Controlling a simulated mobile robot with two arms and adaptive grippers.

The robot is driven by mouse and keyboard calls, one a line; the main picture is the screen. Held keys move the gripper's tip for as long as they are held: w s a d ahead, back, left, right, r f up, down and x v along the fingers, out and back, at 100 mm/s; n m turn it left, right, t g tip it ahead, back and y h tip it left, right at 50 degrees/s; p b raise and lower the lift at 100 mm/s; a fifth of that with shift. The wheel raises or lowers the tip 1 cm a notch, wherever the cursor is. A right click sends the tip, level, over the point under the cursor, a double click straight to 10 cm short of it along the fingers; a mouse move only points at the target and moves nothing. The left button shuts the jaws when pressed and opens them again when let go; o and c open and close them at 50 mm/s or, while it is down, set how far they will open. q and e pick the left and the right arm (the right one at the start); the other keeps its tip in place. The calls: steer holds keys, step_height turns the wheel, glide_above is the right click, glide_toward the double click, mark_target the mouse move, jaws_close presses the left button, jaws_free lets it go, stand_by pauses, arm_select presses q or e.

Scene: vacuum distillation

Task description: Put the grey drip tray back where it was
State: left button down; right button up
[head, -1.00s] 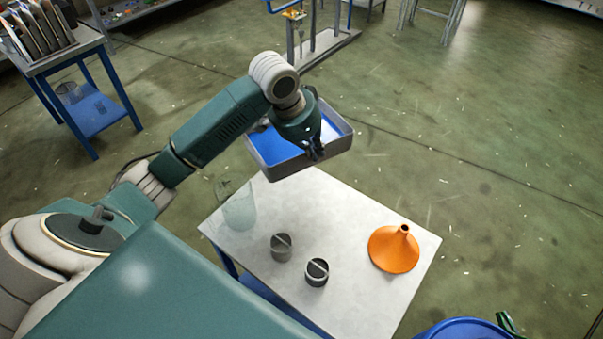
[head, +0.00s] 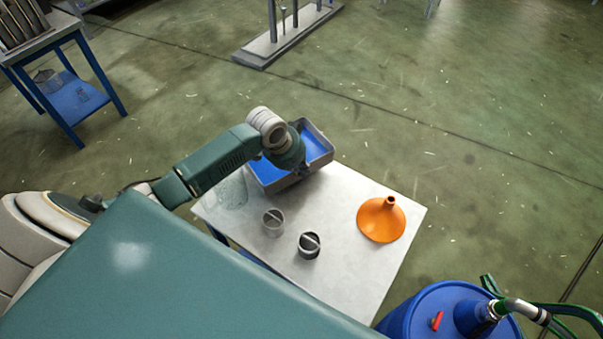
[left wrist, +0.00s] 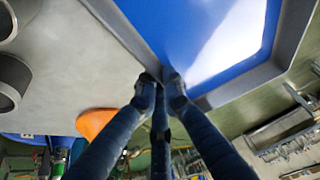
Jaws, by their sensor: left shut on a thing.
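The grey drip tray (head: 322,160), with a blue inside, is at the far end of the light table (head: 350,262) in the head view. My left gripper (head: 301,172) is shut on the tray's near wall. In the left wrist view the fingertips (left wrist: 160,76) pinch the tray rim (left wrist: 205,98) near a corner. The tray looks roughly level and overlaps the table's far edge. I cannot tell whether it touches the tabletop. My right gripper is not in view.
Two dark round cups, one (head: 273,222) and another (head: 309,245), stand near the tray. A clear glass vessel (head: 232,190) is at the left edge. An orange funnel (head: 381,219) stands at the right. A blue drum (head: 452,310) is at the lower right.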

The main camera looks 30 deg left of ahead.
arm_select(q)
steer(key=shift+w+f, duration=0.1)
steer(key=shift+f, duration=1.35)
steer(key=shift+f, duration=0.1)
steer(key=c, duration=1.9)
jaws_free()
steer(key=shift+f, duration=0.15)
steer(key=shift+r, duration=0.25)
steer(key=v, duration=1.2)
steer(key=shift+b, duration=0.4)
steer(key=shift+f, duration=0.1)
